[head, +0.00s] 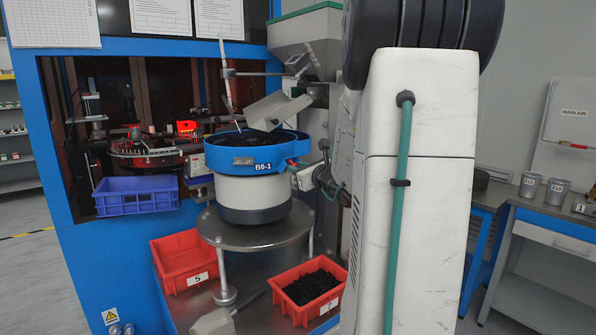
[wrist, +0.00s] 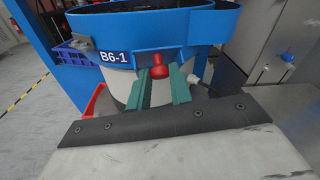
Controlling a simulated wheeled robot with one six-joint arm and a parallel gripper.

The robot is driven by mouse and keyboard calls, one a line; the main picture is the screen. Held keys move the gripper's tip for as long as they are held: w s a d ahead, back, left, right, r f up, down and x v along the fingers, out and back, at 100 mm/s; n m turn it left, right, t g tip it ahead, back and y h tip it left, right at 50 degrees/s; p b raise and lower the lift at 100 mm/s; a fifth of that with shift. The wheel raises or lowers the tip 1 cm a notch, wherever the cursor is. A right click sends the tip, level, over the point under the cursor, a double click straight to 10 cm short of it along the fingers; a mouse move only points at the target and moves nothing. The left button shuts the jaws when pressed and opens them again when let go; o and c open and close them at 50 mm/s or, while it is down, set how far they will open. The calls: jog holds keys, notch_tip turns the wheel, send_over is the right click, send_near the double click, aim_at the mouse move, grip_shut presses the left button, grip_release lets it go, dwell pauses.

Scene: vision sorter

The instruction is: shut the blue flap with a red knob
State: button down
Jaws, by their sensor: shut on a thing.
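The blue bowl marked B6-1 (head: 222,159) stands on a white drum; it also fills the top of the wrist view (wrist: 100,27). The blue flap (wrist: 147,60) is on the bowl's side, right of the label. Its red knob (wrist: 158,67) sits between the green fingertips of my gripper (wrist: 160,76), which is shut on it. In the head view my gripper (head: 301,172) is at the bowl's right side, with a bit of red (head: 291,162) at its tips. The flap is small and partly hidden there, and its exact angle is hard to tell.
A grey tilted chute (head: 278,109) hangs over the bowl. The bowl stands on a round metal table (head: 255,236). Red bins (head: 184,262) (head: 313,289) stand below, the right one holding black parts. A blue crate (head: 136,195) is at left. My arm blocks the right middle.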

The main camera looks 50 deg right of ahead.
aim_at(291, 164)
jog(key=r+g, duration=0.1)
jog(key=w+r+g, duration=0.1)
jog(key=g, duration=0.1)
jog(key=shift+r+n+g+y, duration=0.15)
jog(key=shift+n+g+y, duration=0.15)
jog(key=shift+y, duration=0.1)
jog(key=shift+w+d+r+n+g+y, duration=0.15)
jog(key=shift+w+r+g, duration=0.2)
jog(key=shift+g, duration=0.4)
jog(key=shift+w+a+r+n+g+y, duration=0.1)
jog(key=shift+w+r+g, duration=0.25)
jog(key=shift+g, duration=0.45)
jog(key=shift+w+d+r+n+g+y, duration=0.15)
jog(key=shift+w+r+g, duration=0.2)
jog(key=shift+g, duration=0.4)
jog(key=shift+r, duration=0.15)
jog(key=c, duration=1.3)
grip_release()
jog(key=shift+a, duration=0.1)
jog(key=shift+o, duration=0.2)
jog(key=shift+s, duration=0.1)
jog(key=v, duration=0.7)
jog(key=shift+s+r, duration=0.2)
